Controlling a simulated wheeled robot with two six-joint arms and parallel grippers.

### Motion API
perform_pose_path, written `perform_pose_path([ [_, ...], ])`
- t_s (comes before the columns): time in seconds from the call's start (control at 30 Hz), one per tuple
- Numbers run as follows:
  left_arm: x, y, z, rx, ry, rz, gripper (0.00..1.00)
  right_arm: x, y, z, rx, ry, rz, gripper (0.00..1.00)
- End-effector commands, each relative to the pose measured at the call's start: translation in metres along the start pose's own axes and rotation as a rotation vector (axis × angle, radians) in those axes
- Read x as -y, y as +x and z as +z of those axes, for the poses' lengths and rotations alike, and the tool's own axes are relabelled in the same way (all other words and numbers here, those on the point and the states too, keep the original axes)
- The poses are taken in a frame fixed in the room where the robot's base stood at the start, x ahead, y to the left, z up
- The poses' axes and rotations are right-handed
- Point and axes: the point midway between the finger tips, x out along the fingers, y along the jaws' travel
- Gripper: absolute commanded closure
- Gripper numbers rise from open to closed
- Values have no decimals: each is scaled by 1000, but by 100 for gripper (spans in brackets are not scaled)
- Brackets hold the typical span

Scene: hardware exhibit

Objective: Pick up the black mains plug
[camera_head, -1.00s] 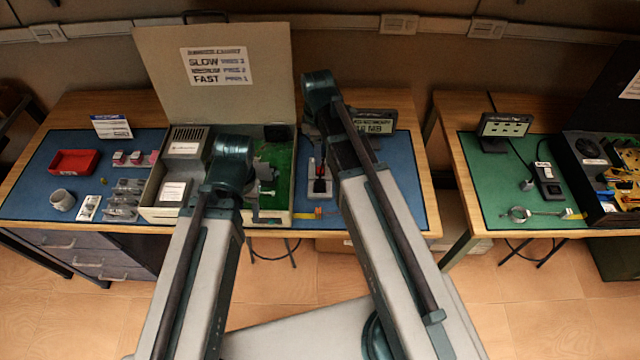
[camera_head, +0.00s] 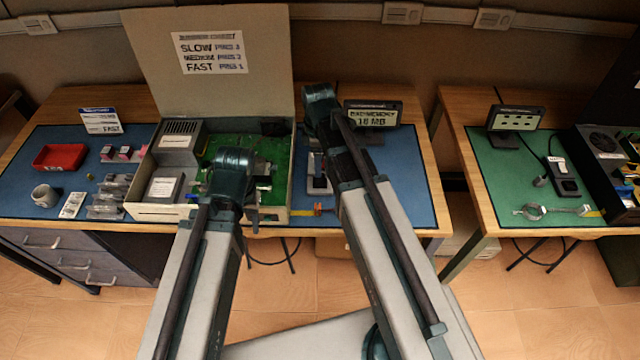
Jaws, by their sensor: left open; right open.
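I cannot make out a black mains plug with certainty. A small black object (camera_head: 275,129) sits at the back right inside the open beige case, and its kind is too small to tell. On the right table a black box with a white label (camera_head: 562,176) lies on the green mat, with a dark cable behind it. My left gripper (camera_head: 252,212) is open over the front right part of the case, partly hidden by its arm. My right gripper (camera_head: 312,136) is open above the blue mat, right of the case, and mostly hidden by its own arm.
The open case (camera_head: 160,212) with its raised lid stands on the left table. A red tray (camera_head: 67,157), a mug (camera_head: 45,195) and small parts lie left of it. A small display (camera_head: 515,119) and an open black unit (camera_head: 598,145) stand on the right table. A gap separates the tables.

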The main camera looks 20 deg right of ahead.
Motion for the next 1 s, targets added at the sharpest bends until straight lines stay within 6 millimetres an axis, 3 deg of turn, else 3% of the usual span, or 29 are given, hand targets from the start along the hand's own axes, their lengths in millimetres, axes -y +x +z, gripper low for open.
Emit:
perform_pose_path([
  [0.23,-1,8,0,0,0,0,50,0,8,1,0,0,0,38],
  [0.6,-5,50,-3,0,0,0,50,2,50,5,0,0,0,38],
  [0.9,-5,50,-3,0,0,0,50,2,51,5,0,0,0,38],
  [1.0,-5,50,-3,0,0,0,50,2,51,5,0,0,0,54],
])
